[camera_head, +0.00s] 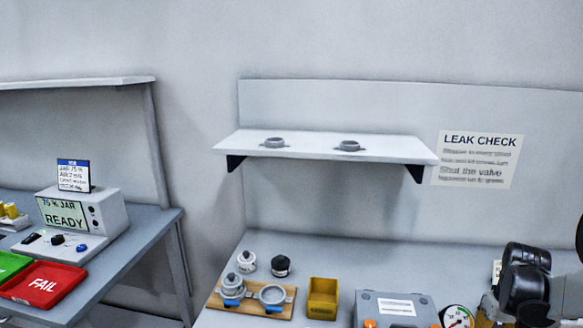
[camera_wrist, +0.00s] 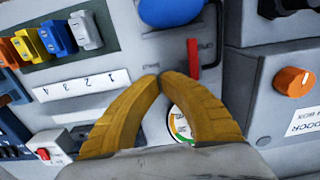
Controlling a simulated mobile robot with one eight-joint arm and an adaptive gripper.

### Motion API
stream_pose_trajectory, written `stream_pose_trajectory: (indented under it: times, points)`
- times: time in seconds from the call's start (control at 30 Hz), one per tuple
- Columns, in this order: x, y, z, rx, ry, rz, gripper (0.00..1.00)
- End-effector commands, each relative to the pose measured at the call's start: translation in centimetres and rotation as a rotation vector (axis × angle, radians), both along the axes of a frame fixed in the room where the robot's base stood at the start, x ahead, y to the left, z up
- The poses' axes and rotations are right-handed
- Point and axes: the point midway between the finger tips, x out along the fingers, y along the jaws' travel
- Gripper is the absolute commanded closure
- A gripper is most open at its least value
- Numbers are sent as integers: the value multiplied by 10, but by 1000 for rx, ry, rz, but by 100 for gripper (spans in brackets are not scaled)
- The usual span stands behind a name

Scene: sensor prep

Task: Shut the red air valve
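The red air valve (camera_wrist: 192,58) shows in the wrist view as a narrow red lever standing on the grey panel, just right of my fingertips. My gripper (camera_wrist: 162,77) has yellow-brown fingers that curve together, and their tips meet or nearly meet. I see nothing held between them. The lever is outside the fingers, close to the right one; I cannot tell whether they touch. A round gauge (camera_wrist: 179,120) with a coloured arc lies behind the fingers and is partly hidden. It also shows in the head view (camera_head: 457,316). The valve cannot be made out there.
In the wrist view, a blue dome (camera_wrist: 170,10) sits above the fingers. An orange knob (camera_wrist: 293,82) is on a grey box at the right. Several coloured connectors (camera_wrist: 54,38) stand at the upper left. In the head view, a yellow bin (camera_head: 322,298) is on the bench.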

Motion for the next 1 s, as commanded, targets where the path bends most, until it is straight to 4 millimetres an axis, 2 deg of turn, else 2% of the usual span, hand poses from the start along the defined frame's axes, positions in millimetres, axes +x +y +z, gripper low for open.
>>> stream_pose_trajectory:
  times: [0.43,1.0]
  points:
    - [2,-1,0,0,0,0,100]
    - [14,-3,0,0,0,-1,100]
